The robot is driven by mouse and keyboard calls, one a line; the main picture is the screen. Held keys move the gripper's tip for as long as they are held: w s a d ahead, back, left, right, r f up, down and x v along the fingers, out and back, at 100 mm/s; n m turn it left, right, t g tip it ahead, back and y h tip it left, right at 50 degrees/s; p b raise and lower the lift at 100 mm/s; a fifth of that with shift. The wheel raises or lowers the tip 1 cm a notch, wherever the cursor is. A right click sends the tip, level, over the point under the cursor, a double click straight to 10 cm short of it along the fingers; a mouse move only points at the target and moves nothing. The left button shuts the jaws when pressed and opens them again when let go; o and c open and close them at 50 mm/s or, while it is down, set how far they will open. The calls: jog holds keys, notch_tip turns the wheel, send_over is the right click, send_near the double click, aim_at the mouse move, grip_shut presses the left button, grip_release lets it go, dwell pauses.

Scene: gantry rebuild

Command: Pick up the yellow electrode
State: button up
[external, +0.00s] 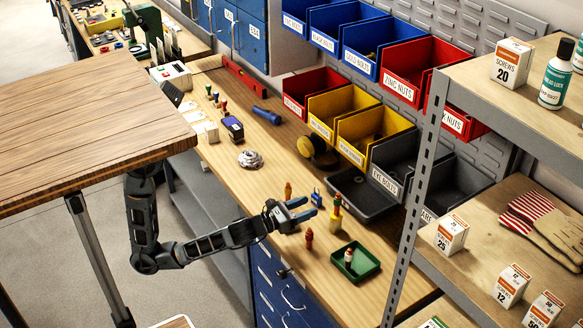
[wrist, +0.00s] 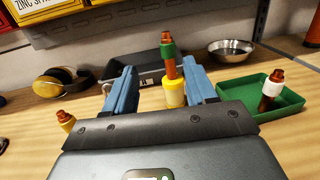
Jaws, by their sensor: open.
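My gripper (external: 311,207) is open, with blue fingers low over the wooden bench; it also shows in the wrist view (wrist: 160,73). A brown electrode (external: 309,239) stands near my gripper.
A green tray (external: 362,277) holds a white-banded electrode (external: 348,257) at the right. A dark grey tray (external: 372,212) and yellow ear defenders (external: 307,147) lie behind, below the bins. A metal bowl (wrist: 232,56) stands at the back. A shelf post (external: 413,190) stands at the right.

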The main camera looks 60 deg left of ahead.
jog(key=w+a+r+t+h+b, duration=0.1)
jog(key=w+a+r+t, duration=0.25)
jog(key=a, duration=0.45)
jog(key=m+g+h+b, duration=0.1)
jog(key=m+g+h, duration=0.2)
jog(key=m+h, duration=0.45)
send_over(288, 190)
jog(key=s, duration=0.2)
notch_tip(288, 190, down, 3)
jog(key=s+a+f+g, duration=0.1)
jog(key=a+f, duration=0.1)
jog(key=s+a+f+g, duration=0.1)
jog(key=a+f+g, duration=0.1)
jog(key=f, duration=0.1)
jog(key=s+a+f+n+g+b, duration=0.1)
jog(key=a+f, duration=0.1)
jog(key=f, duration=0.1)
jog(key=shift+s+f+g+h, duration=0.1)
jog(key=shift+f+g+h, duration=0.15)
jog(key=shift+g, duration=0.1)
jog(key=shift+p+x, duration=0.9)
jog(key=shift+x, duration=2.95)
jog(key=shift+d+f, duration=0.1)
jog(key=shift+s, duration=0.1)
jog(key=shift+c, duration=0.5)
grip_shut()
